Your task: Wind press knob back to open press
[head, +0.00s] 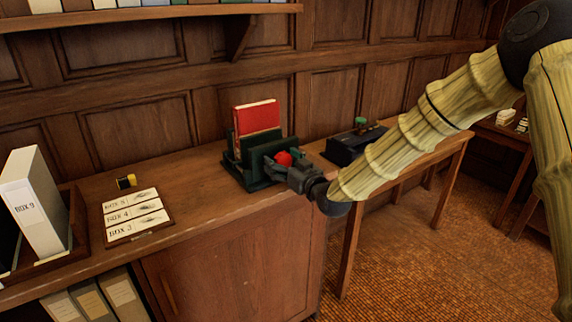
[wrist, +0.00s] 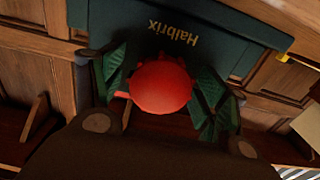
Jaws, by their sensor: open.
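The press (head: 256,165) is a dark green frame on the wooden cabinet top, with a red book (head: 257,118) standing upright in it. The red round press knob (head: 283,158) is on its front side. In the wrist view the knob (wrist: 161,87) is at the centre, in front of a dark green plate (wrist: 190,35) lettered "Halbrix". My gripper (head: 276,166) is at the front of the press. In the wrist view my gripper (wrist: 168,90) has its green-padded fingers apart, one on each side of the knob. I cannot tell whether the pads touch it.
A card board (head: 134,215) with "BOX" labels and a small black and yellow item (head: 126,182) lie left of the press. A tray with a white "BOX 9" file (head: 37,205) stands farther left. A dark case (head: 352,145) is on the table to the right.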

